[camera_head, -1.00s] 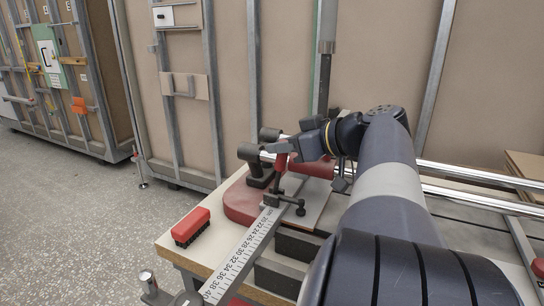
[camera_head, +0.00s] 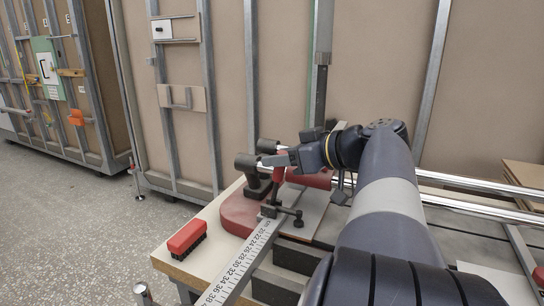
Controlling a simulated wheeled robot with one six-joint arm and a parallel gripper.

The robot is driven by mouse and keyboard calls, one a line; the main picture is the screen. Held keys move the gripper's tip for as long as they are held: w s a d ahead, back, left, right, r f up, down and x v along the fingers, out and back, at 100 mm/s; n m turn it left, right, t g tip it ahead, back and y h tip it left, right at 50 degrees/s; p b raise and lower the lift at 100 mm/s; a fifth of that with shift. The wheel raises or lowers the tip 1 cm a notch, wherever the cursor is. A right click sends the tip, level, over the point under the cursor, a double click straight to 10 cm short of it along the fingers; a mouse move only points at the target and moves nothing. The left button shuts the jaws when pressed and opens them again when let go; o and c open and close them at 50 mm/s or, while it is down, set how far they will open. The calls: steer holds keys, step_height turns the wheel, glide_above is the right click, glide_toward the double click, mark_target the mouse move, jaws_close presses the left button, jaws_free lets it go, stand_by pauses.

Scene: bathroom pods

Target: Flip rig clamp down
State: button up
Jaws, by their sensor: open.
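The rig clamp (camera_head: 277,187) stands on the red-based rig (camera_head: 240,214) on the bench. Its red handle points up, and its dark bar with a round-ended spindle (camera_head: 298,213) lies low over the plate beside the ruler. My gripper (camera_head: 276,160) is at the top of the red handle, its grey fingers pointing left. The fingers overlap the handle top in this view, and I cannot tell whether they touch it. The gripper is open. My wrist hides part of the rig behind it.
A red brush (camera_head: 187,239) lies on the bench's left corner. A ruler (camera_head: 238,268) runs toward the front edge. Dark cylinders (camera_head: 247,163) stand left of the gripper. Metal rails (camera_head: 480,196) run right. A framed panel wall (camera_head: 280,80) stands behind; the floor at left is clear.

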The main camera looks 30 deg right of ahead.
steer(key=shift+s, duration=0.1)
steer(key=p+v, duration=0.1)
steer(key=v, duration=0.9)
steer(key=shift+s+d, duration=0.2)
steer(key=shift+s, duration=0.1)
steer(key=x, duration=0.5)
steer(key=b+x, duration=0.1)
steer(key=x, duration=0.5)
steer(key=shift+r, duration=0.25)
steer(key=shift+s, duration=0.1)
